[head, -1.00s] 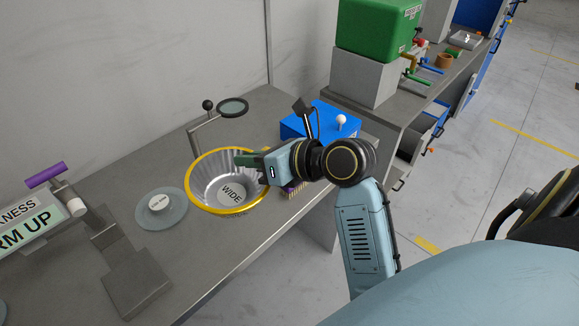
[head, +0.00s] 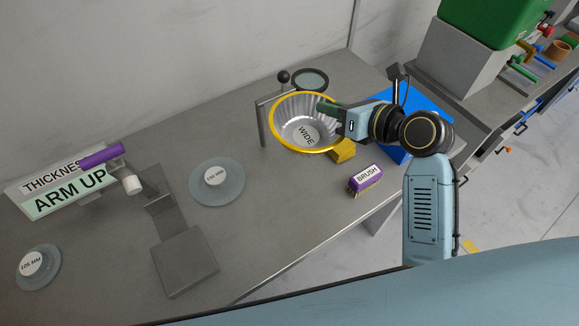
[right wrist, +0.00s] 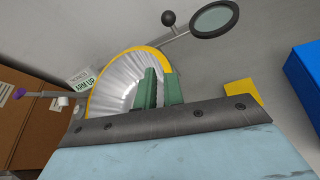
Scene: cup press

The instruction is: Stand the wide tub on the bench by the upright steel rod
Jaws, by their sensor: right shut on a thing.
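The wide tub (head: 285,110) is a fluted silver tub with a yellow rim and a WIDE label. It also shows in the right wrist view (right wrist: 112,82). My right gripper (head: 327,109) is shut on the right side of its rim; its green fingers (right wrist: 159,89) straddle the wall. The tub looks roughly upright; I cannot tell whether its base touches the bench (head: 290,210). The upright steel rod (head: 262,127) is just left of the tub, with a side arm partly hidden behind the tub. My left gripper is not in view.
A black ball (head: 283,77) and a round lens (head: 311,79) stand behind the tub. A yellow block (head: 343,151), purple brush (head: 365,178) and blue box (head: 428,110) lie to the right. A glass disc (head: 217,182) lies front left. Bench between disc and brush is clear.

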